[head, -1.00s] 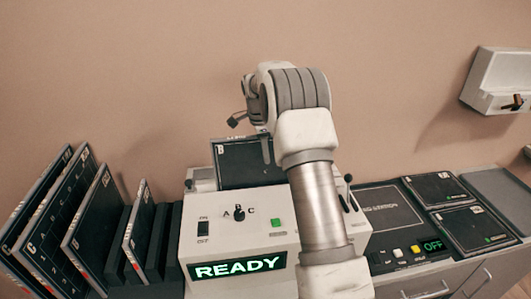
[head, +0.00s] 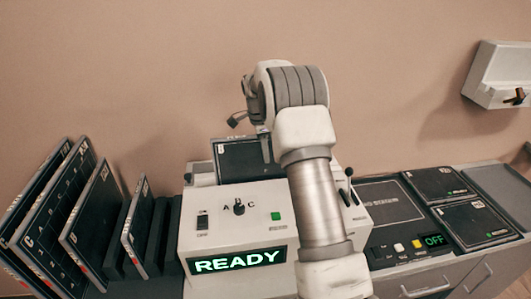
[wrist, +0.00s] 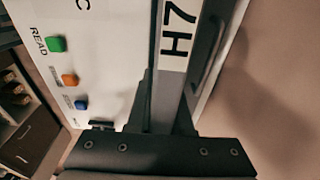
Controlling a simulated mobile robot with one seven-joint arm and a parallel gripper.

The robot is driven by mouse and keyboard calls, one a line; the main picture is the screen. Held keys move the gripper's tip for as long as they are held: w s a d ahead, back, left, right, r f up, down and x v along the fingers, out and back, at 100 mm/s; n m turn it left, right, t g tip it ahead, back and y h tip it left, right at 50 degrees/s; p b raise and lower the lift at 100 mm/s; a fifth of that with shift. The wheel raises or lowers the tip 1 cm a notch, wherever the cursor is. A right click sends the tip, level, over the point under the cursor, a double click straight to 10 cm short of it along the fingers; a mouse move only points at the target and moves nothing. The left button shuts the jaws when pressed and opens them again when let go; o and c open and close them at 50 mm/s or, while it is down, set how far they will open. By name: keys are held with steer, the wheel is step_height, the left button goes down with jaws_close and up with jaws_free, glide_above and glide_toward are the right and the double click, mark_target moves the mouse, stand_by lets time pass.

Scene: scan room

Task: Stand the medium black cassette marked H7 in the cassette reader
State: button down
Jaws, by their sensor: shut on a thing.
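The black cassette (head: 240,158) stands upright at the back of the white cassette reader (head: 240,212), its lower part hidden behind the reader's front housing. In the wrist view its edge label, H7 (wrist: 176,32), runs between my fingers. My gripper (head: 266,148) is shut on the cassette's top edge from above; it also shows in the wrist view (wrist: 168,105). The reader's panel fills the left of the wrist view, with a green READ button (wrist: 56,44). Its display (head: 238,261) shows READY. I cannot tell how deep the cassette sits.
A rack on the left holds several dark cassettes (head: 88,205) leaning upright. Right of the reader is a dark station (head: 390,208) with an OFF display and two flat cassettes (head: 470,222). A white wall box (head: 497,75) hangs at upper right. My arm hides the reader's right part.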

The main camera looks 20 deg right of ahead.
steer(key=c, duration=0.7)
jaws_free()
steer(key=shift+r, duration=0.1)
steer(key=shift+c, duration=0.2)
step_height(320, 180, up, 17)
steer(key=a+p, duration=0.1)
steer(key=a, duration=0.1)
steer(key=shift+w, duration=0.2)
steer(key=shift+r, duration=0.15)
step_height(320, 180, up, 6)
steer(key=p, duration=0.7)
